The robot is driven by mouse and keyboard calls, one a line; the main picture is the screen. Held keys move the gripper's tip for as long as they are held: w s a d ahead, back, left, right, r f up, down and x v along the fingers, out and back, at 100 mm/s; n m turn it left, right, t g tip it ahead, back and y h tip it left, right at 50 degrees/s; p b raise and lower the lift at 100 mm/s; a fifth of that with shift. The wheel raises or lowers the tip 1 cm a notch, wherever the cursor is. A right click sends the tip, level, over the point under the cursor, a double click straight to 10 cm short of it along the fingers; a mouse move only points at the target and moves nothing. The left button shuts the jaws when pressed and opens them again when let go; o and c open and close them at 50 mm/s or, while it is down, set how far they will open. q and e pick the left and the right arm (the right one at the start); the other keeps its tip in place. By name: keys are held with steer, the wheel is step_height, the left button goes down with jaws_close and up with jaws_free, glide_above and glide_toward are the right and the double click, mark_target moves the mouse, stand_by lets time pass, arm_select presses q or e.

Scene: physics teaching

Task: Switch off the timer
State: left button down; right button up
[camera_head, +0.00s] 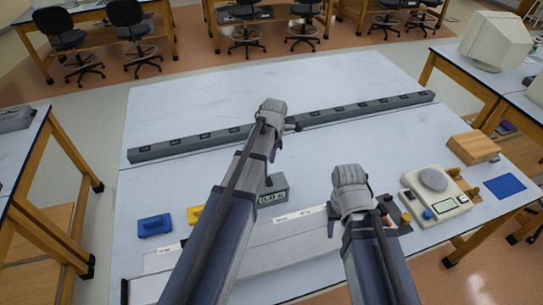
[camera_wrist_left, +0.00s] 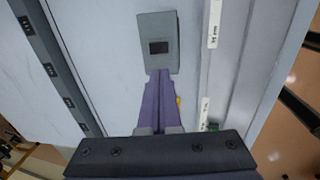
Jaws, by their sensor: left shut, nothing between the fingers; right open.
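The timer (camera_head: 272,192) is a small grey box with a pale digital display on the table, partly covered by my left arm in the head view. In the left wrist view a grey box (camera_wrist_left: 158,28) with a dark rectangle on its face, apparently the timer, lies just ahead of the fingertips. My left gripper (camera_head: 274,154) is shut and empty; its purple fingers (camera_wrist_left: 160,74) reach the box's near edge in the wrist view. I cannot tell whether they touch it. My right gripper (camera_head: 331,226) is open, lower right, mostly hidden by its own wrist.
A long grey rail (camera_head: 190,142) crosses the table behind the timer, and a long pale track (camera_head: 290,240) lies in front. A blue block (camera_head: 154,226) and yellow block (camera_head: 195,213) lie left. A balance (camera_head: 436,196) and wooden block (camera_head: 473,148) stand right.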

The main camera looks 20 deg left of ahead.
mark_target(269, 179)
arm_select(q)
steer(key=shift+w+a, duration=0.55)
steer(key=shift+w, duration=0.05)
steer(key=shift+f, duration=0.15)
steer(key=f+b, duration=0.4)
steer(key=w+f+b, duration=0.1)
steer(key=f+b, duration=0.4)
steer(key=a+f+b, duration=0.1)
steer(key=f+b, duration=0.3)
steer(key=shift+w+f+b, duration=0.2)
steer(key=shift+f+b, duration=0.1)
steer(key=shift+b, duration=0.1)
